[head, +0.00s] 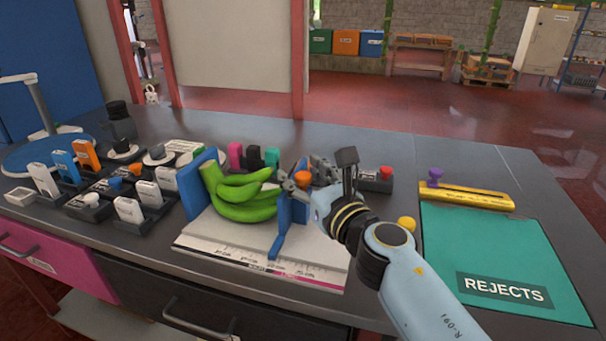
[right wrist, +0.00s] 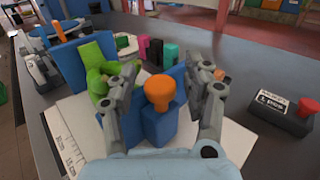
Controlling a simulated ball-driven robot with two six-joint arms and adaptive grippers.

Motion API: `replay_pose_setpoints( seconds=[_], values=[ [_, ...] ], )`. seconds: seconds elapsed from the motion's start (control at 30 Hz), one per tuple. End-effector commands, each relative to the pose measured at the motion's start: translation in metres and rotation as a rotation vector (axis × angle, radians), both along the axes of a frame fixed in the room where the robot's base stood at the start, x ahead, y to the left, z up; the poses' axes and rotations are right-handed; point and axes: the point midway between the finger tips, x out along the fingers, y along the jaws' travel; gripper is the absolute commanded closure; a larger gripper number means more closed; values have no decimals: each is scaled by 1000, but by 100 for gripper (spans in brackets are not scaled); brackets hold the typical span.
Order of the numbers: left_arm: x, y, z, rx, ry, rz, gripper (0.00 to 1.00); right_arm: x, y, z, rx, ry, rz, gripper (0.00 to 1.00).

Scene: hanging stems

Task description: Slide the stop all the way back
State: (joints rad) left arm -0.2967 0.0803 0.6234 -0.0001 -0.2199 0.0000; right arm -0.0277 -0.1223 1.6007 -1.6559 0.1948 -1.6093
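The blue stop (head: 290,215) stands upright on a white measuring board (head: 225,245) with a printed scale. An orange knob (right wrist: 160,88) tops the stop, and it also shows in the head view (head: 303,177). A bunch of green bananas (head: 243,195) lies between the stop and a blue end plate (head: 196,184). My right gripper (right wrist: 165,98) is open, with one finger on each side of the knob and visible gaps between. In the head view my right gripper (head: 318,180) partly hides the stop. My left gripper is not in view.
A green REJECTS mat (head: 500,255) and a yellow bar with a purple knob (head: 466,195) lie at the right. A dark block with a red button (head: 376,180) stands behind my right arm. Several card holders (head: 130,210) crowd the left side.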

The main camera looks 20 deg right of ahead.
Motion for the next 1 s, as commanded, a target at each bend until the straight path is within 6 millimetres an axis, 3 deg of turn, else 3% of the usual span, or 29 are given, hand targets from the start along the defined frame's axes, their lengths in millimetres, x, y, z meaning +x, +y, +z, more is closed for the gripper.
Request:
replay_pose_setpoints(
  seconds=[0.03,0.17,0.4,0.87,1.0],
  values=[
    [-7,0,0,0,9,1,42,0,0,0,0,0,0,55],
    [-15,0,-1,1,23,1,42,0,0,0,1,0,0,72],
    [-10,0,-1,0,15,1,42,0,0,0,1,0,0,100],
    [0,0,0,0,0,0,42,-1,0,-1,1,2,1,100],
    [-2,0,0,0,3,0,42,-11,-14,-3,-3,4,1,100]
  ],
)
